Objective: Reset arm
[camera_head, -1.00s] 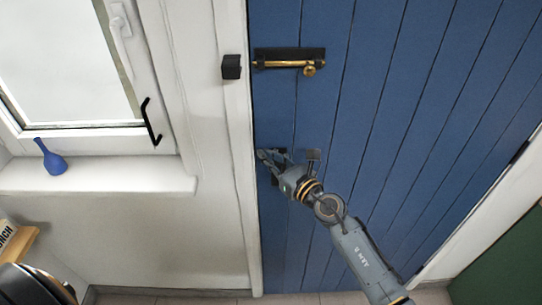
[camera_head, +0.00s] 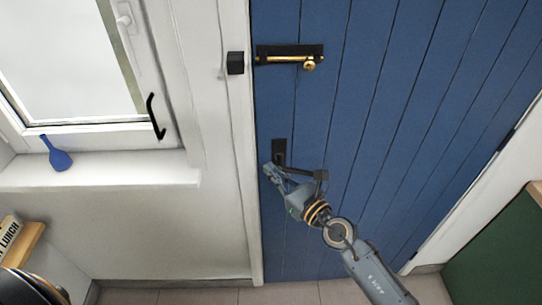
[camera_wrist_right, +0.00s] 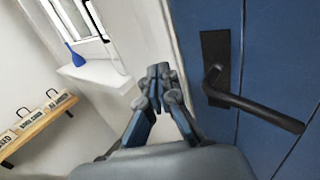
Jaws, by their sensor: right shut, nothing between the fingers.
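My right gripper (camera_head: 272,172) is in front of the blue door (camera_head: 400,110), near its left edge and just below the black handle plate (camera_head: 279,150). In the right wrist view my right gripper (camera_wrist_right: 158,78) has its fingertips together and holds nothing. The black lever handle (camera_wrist_right: 258,110) is to the right of the fingers there, with a visible gap. In the head view the handle is partly hidden by my gripper. A brass bolt (camera_head: 290,58) on a black plate is higher on the door.
A wooden shelf (camera_wrist_right: 35,128) with labelled items is at the lower left. A dark green panel (camera_head: 500,250) is at the right.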

